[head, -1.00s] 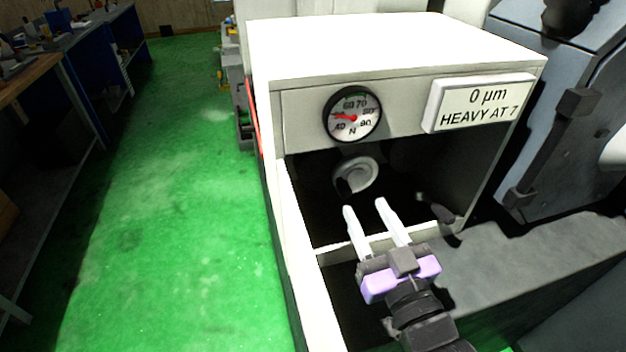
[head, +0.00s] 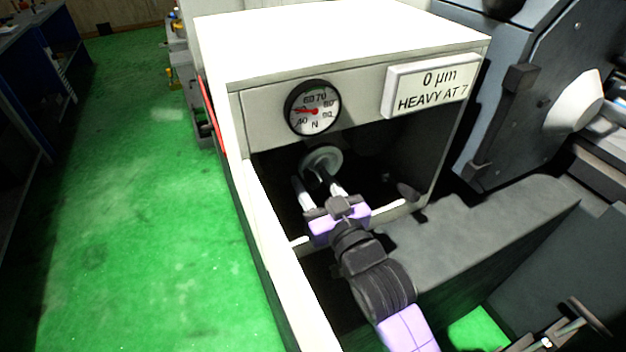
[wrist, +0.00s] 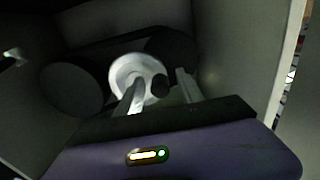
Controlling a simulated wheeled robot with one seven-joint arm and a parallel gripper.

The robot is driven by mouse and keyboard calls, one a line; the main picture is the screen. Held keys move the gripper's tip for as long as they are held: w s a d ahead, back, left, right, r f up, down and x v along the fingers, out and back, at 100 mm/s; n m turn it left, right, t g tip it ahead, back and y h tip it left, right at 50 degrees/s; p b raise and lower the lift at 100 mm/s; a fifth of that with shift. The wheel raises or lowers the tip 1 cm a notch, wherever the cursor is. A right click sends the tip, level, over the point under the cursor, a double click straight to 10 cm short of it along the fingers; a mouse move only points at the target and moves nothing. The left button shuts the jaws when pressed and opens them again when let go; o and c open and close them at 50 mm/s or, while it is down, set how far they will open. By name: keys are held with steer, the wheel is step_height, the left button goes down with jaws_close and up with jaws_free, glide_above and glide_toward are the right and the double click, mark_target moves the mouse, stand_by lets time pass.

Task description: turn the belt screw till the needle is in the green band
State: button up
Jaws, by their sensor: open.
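The gauge (head: 313,107) sits on the front of a pale cabinet. Its red needle points left, near the low numbers; I cannot make out where the needle stands against the green band. Below it, a pale round wheel (head: 322,158) sits in the dark opening and also shows in the wrist view (wrist: 122,72). A dark round knob (wrist: 160,86) is in front of the wheel and may be the belt screw. My gripper (head: 318,185) is open, with its fingers inside the opening. In the wrist view the knob appears between the fingertips (wrist: 159,77); contact cannot be told.
A dark cylinder (wrist: 72,88) lies left of the wheel in the wrist view. The cabinet's side walls and lower front rail (head: 385,213) closely bound the opening. Green floor (head: 140,220) is clear at left.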

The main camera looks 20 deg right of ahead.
steer(key=shift+c, duration=0.2)
jaws_close()
steer(key=m, duration=0.2)
steer(key=r+m, duration=0.1)
steer(key=m, duration=0.1)
steer(key=shift+d+r, duration=0.15)
steer(key=shift+r, duration=0.05)
steer(key=shift+d+r+m+p, duration=0.15)
steer(key=shift+r+m+p, duration=0.1)
steer(key=shift+m, duration=0.7)
steer(key=shift+d+r+m+p, duration=0.1)
steer(key=shift+r+m+p, duration=0.15)
steer(key=shift+m, duration=0.7)
